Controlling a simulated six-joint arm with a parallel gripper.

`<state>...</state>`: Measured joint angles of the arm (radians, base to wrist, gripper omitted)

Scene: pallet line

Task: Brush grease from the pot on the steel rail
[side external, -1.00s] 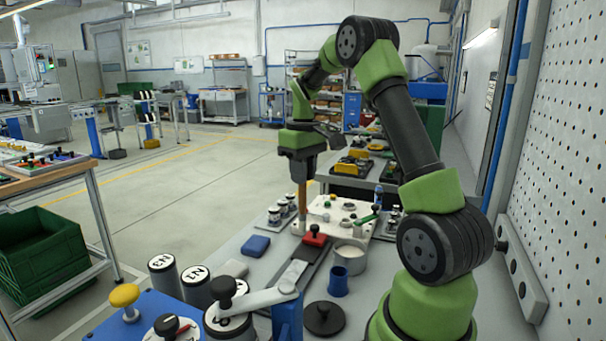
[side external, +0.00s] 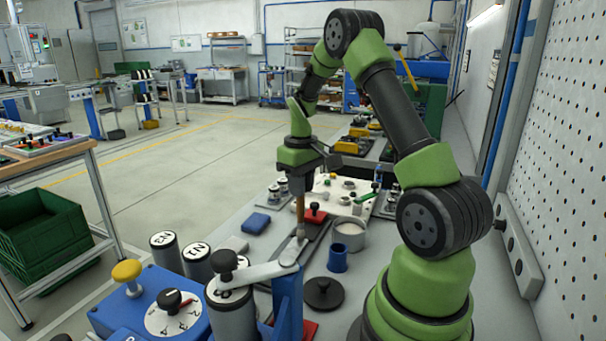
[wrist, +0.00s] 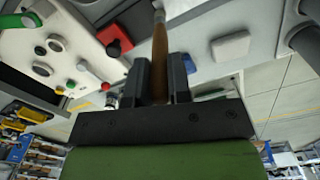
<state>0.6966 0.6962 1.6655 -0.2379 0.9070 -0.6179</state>
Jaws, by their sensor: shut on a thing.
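My gripper (side external: 297,187) is shut on the wooden handle of a brush (side external: 299,211), which hangs nearly upright, tip down. The wrist view shows the brush (wrist: 159,48) between the two dark fingers (wrist: 158,84). The brush end is over the near part of the dark grey rail (side external: 319,243); whether it touches is unclear, as a pale lever partly hides the spot. A red block with a black knob (side external: 315,214) sits at the rail's far part, behind the brush. The grey pot (side external: 350,238), with pale grease inside, stands right of the rail.
A blue cup (side external: 337,260) and a black knobbed disc (side external: 323,293) stand near the pot. The pale lever (side external: 258,272) on a blue post reaches close to the brush. A blue block (side external: 255,223) lies left. A white fixture plate (side external: 335,190) is behind.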

